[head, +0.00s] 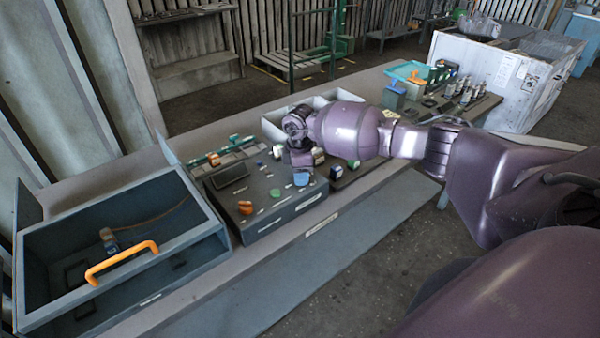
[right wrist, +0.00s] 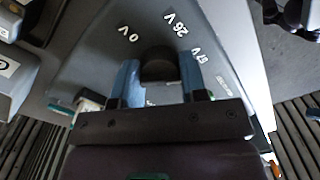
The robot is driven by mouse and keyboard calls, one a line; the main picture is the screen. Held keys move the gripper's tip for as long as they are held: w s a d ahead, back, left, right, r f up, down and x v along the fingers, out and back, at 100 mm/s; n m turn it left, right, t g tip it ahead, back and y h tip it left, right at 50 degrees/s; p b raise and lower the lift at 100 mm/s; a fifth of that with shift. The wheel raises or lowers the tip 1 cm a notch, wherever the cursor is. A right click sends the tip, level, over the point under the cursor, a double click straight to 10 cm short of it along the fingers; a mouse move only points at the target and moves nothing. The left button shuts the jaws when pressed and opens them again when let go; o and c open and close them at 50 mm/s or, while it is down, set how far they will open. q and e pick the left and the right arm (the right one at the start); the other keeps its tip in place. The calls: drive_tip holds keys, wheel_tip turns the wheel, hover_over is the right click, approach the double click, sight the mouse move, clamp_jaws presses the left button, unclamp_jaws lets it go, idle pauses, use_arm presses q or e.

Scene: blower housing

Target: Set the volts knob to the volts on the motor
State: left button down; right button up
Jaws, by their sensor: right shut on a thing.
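My right gripper (head: 302,158) is over the far right part of the grey control panel (head: 285,212) in the head view. In the right wrist view its two blue fingers (right wrist: 161,80) are shut on a dark round knob (right wrist: 158,62), one on each side. Painted volt labels stand around the knob: 0 V (right wrist: 128,34), what looks like 26 V (right wrist: 176,23), and a partly covered one (right wrist: 198,55). The knob's pointer is not visible. A small blue and grey part, perhaps the motor (head: 109,241), lies in the open housing; its marking is too small to read. My left gripper is out of view.
The open grey housing (head: 200,231) with an orange handle (head: 121,262) stands left of the panel. A white bin (head: 505,75) is at the far right, past several small parts on the bench.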

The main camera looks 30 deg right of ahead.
drive_tip(key=o, duration=0.9)
drive_tip(key=shift+r, duration=0.15)
wheel_tip(320, 180, up, 11)
drive_tip(key=shift+f+b, duration=0.2)
drive_tip(key=shift+b, duration=0.45)
